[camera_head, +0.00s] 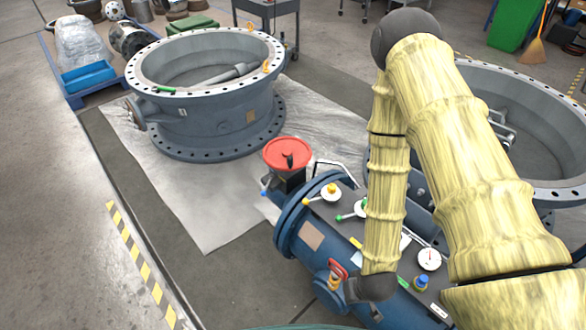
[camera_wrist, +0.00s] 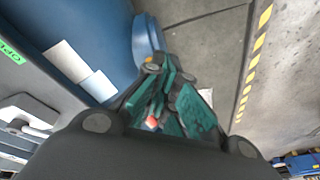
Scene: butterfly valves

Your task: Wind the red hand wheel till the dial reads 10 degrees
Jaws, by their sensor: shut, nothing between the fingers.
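The red hand wheel (camera_head: 287,148) stands at the left end of the blue valve body (camera_head: 312,237) in the head view, on a black mount, with a dark knob on its face. A round white dial (camera_head: 429,259) with a red needle sits on the panel to the right; its reading is too small to make out. My gripper (camera_wrist: 175,88) shows in the wrist view with teal fingers, shut and empty. In the head view my wrist is low over the front of the valve body, well away from the wheel, and the fingers are not clearly visible. A small red-orange spot shows by the fingers in the wrist view.
A small red handle (camera_head: 338,269) is on the valve body's front. Yellow (camera_head: 331,191) and green (camera_head: 344,216) levers stand on top. A large flanged ring (camera_head: 210,110) stands behind on a grey sheet (camera_head: 210,215). Floor at left is clear.

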